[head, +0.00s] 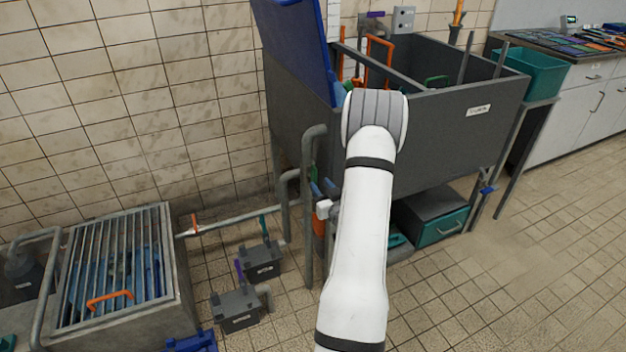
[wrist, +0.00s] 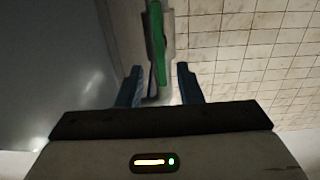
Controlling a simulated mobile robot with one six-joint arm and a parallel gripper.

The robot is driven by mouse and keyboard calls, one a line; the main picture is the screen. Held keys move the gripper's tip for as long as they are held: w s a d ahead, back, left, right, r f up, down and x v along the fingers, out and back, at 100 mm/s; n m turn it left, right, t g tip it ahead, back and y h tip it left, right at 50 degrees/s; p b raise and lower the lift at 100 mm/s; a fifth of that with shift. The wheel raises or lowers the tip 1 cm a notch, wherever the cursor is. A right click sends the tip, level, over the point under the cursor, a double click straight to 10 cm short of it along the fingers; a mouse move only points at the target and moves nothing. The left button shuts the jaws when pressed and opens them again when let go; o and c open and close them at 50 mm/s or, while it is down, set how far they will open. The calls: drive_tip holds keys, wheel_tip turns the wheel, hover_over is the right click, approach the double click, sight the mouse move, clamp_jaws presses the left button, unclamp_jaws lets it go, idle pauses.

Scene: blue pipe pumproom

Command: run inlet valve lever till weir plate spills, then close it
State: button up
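A green lever (wrist: 158,45) hangs between the two blue fingertips of my gripper (wrist: 159,72) in the wrist view, with a gap on either side. The fingers are apart; whether the lever is deep between them or beyond the tips is hard to tell. In the head view a small green piece (head: 313,173) shows beside the grey upright pipe (head: 308,230), close to the blue fingers of my gripper (head: 324,188), partly hidden by my white arm. The dark grey tank (head: 440,130) stands behind my arm. I cannot pick out a weir plate or any water level.
A blue panel (head: 295,45) rises at the tank's left end. A barred grate box (head: 180,270) and small grey pump boxes (head: 262,262) stand on the floor at left. A teal bin (head: 535,75) is at right. The tiled floor at right is clear.

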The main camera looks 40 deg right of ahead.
sight(316, 179)
drive_tip(key=shift+x, duration=2.7)
